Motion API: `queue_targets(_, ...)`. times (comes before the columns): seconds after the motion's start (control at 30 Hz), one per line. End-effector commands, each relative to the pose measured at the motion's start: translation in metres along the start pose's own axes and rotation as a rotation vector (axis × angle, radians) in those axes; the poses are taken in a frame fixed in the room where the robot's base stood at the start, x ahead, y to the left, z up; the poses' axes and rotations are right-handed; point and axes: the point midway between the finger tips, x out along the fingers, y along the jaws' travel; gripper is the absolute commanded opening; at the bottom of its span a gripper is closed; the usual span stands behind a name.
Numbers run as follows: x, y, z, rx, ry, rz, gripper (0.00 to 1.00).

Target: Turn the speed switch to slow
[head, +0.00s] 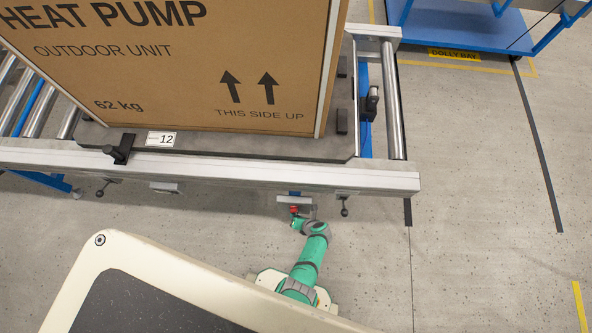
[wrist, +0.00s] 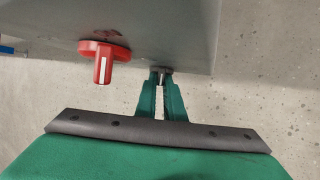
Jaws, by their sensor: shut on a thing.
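In the wrist view, my gripper (wrist: 161,82) has its two green fingers closed on a small metal piece (wrist: 162,71) at the edge of a grey panel (wrist: 185,40). This looks like a small switch lever; most of it is hidden between the fingertips. No speed marking can be read on it. A red rotary knob (wrist: 104,62) with a white line sits on the panel to the left, apart from the fingers. In the head view, the red knob (head: 294,209) shows under the conveyor's front rail, with my green arm (head: 310,255) reaching up beside it.
A large heat pump carton (head: 170,60) stands on a dark pallet (head: 240,146) on the roller conveyor (head: 390,180). A lever with a black ball (head: 345,211) hangs from the rail, right of my gripper. A blue dolly (head: 470,30) stands at upper right. The floor at right is clear.

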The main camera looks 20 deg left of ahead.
Motion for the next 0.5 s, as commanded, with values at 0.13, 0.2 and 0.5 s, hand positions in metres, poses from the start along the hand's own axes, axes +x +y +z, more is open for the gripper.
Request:
queue_targets(0.13,-0.0001,0.0024,-0.0013,-0.032,0.000,-0.067,0.00)
queue_targets(0.2,-0.0002,0.0028,-0.0006,-0.046,-0.001,-0.104,0.00)
queue_targets(0.5,0.0003,0.0051,-0.0008,-0.105,-0.001,-0.248,0.00)
